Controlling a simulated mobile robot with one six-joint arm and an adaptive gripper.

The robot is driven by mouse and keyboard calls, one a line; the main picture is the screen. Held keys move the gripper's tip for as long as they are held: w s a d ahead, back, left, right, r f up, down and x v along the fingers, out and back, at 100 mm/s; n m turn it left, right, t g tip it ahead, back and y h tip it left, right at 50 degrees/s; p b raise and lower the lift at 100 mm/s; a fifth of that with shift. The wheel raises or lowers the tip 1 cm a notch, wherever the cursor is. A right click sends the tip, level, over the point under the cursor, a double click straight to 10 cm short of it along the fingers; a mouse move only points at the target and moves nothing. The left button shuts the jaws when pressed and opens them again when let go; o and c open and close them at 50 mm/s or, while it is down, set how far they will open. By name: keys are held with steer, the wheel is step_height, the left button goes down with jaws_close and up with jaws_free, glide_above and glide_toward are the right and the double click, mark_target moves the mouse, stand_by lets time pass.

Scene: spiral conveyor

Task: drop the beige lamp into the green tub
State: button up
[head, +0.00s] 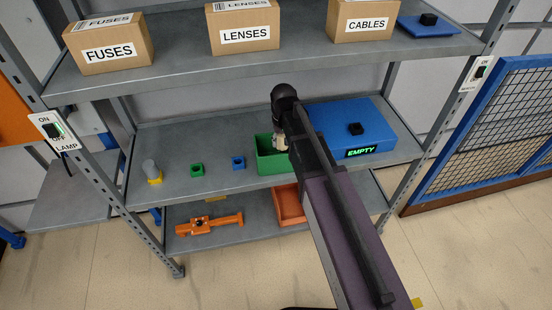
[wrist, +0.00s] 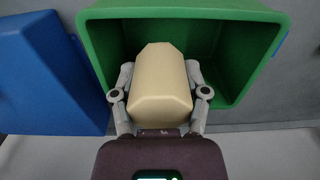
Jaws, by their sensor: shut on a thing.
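The beige lamp (wrist: 160,85) is a blocky piece with cut corners, held between the two fingers of my gripper (wrist: 160,92). In the wrist view it sits over the open mouth of the green tub (wrist: 98,42), apart from the walls as far as I can see. In the head view the green tub (head: 272,163) stands on the middle shelf. My gripper (head: 281,142) is above it, and my arm hides the tub's right side. Only a small part of the lamp (head: 281,138) shows there. How deep it hangs is hard to tell.
A blue box (head: 375,130) marked EMPTY stands right of the tub. Left of it are a small blue block (head: 238,162), a green block (head: 197,169) and a grey-yellow piece (head: 152,170). Cartons line the upper shelf (head: 180,70). An orange tool (head: 208,225) and an orange tray (head: 289,205) lie below.

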steer(key=shift+f, duration=0.15)
steer(key=o, duration=1.4)
steer(key=shift+c, duration=0.2)
step_height(320, 180, up, 6)
steer(key=p, duration=0.6)
